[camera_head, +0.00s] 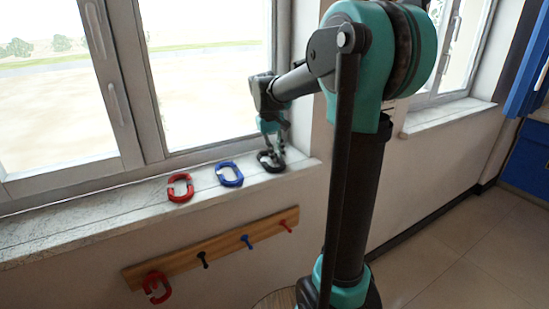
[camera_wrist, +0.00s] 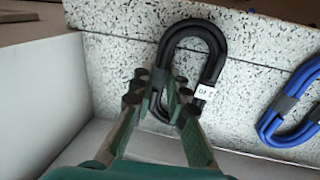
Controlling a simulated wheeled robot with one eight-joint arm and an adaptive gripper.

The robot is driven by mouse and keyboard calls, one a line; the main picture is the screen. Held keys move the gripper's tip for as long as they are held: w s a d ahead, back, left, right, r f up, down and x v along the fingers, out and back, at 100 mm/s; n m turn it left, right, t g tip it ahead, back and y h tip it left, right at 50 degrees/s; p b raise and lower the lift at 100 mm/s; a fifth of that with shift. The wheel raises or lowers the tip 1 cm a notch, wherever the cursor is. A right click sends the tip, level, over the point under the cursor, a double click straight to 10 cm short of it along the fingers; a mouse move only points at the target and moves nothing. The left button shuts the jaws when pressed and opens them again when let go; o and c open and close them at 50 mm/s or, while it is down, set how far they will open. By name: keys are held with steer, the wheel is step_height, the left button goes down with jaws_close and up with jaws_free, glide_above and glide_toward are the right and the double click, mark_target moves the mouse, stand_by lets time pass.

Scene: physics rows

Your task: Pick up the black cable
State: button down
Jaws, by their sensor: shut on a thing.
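The black cable (camera_head: 268,165) is a coiled loop at the right end of the window sill. In the wrist view the black cable (camera_wrist: 190,32) is an oval bundle with a dark tie on one side and a white label on the other. My gripper (camera_head: 274,150) is over it, pointing down. In the wrist view the fingers of my gripper (camera_wrist: 160,95) sit on both sides of the bundle's left strand, shut on it. The fingers hide part of that strand. The cable appears to lie at the sill; I cannot tell whether it is raised.
A blue cable (camera_head: 229,174) and a red cable (camera_head: 180,187) lie to the left on the speckled sill (camera_head: 120,210). Below is a wooden peg rail (camera_head: 225,245) with coloured pegs, where another red cable (camera_head: 157,287) hangs. The window stands behind the sill.

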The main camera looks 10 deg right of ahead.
step_height(320, 180, up, 20)
stand_by(0.4)
stand_by(0.6)
